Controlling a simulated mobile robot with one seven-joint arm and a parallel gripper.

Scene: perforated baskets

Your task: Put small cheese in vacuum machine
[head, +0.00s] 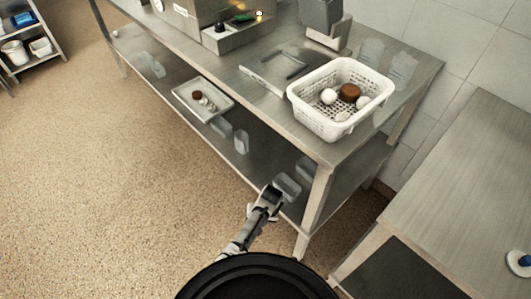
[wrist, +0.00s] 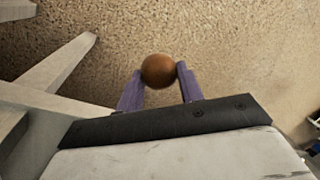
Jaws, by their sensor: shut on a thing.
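My gripper (wrist: 158,78) is shut on a small brown round thing (wrist: 158,70), which looks like a small cheese, between its two purple fingers. In the head view, my gripper (head: 271,192) is low, in front of the table's lower shelf, and the held thing cannot be made out there. A steel machine (head: 185,14) with a black knob and small lights stands at the table's back, cut off by the top edge. A grey device (head: 325,18) stands to its right, by a flat steel plate (head: 278,68). I cannot tell for certain which is the vacuum machine.
A white perforated basket (head: 318,122) with brown and white round pieces stands on the steel table (head: 258,96). A tray (head: 190,105) with small pieces and several clear containers are on the lower shelf. Another table (head: 468,190) is at right.

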